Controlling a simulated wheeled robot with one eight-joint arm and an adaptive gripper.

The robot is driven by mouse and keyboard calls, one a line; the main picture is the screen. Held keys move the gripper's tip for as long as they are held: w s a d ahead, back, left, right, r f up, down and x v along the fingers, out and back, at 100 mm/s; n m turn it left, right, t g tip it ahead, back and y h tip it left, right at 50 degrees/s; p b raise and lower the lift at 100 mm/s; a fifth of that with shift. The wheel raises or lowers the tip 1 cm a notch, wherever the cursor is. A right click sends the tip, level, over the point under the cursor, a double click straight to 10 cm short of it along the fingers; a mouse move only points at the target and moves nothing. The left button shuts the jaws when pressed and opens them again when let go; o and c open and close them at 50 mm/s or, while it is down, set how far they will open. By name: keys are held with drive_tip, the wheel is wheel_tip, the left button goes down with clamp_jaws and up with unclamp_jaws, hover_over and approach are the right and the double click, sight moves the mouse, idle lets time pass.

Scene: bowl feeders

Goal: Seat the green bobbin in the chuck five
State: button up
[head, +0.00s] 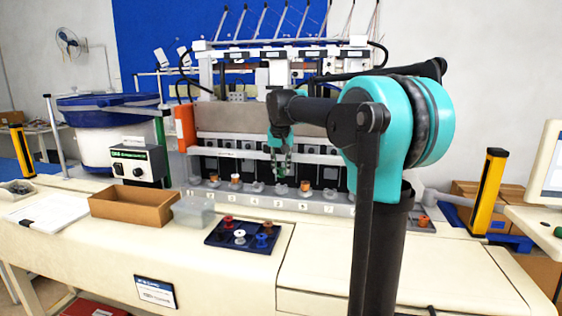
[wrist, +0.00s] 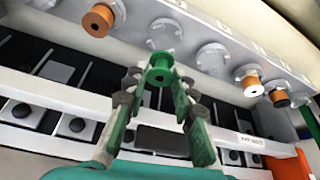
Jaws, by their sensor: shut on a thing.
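My gripper (wrist: 154,100) is shut on the green bobbin (wrist: 158,68), which sits between the fingertips with its bored end facing the wrist camera. In the head view my gripper (head: 281,165) hangs in front of the machine, over the row of chucks. An empty grey chuck (wrist: 165,31) shows just beyond the bobbin in the wrist view. In the head view the chuck under my gripper (head: 281,189) appears to be number five, though the labels are small. I cannot tell whether bobbin and chuck touch.
An orange bobbin (wrist: 98,20) sits on the neighbouring chuck; another empty chuck (wrist: 213,57) is on the other side. A dark tray (head: 220,238) holds several bobbins. A cardboard box (head: 130,205) and a clear bin (head: 193,211) stand left of it. A white rail (wrist: 75,96) runs below my fingers.

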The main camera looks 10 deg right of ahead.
sight(281, 173)
drive_tip(key=shift+f, duration=1.65)
drive_tip(key=shift+f, duration=0.55)
drive_tip(key=o, duration=0.6)
drive_tip(key=shift+o, duration=0.2)
drive_tip(key=v, duration=1.1)
idle(0.5)
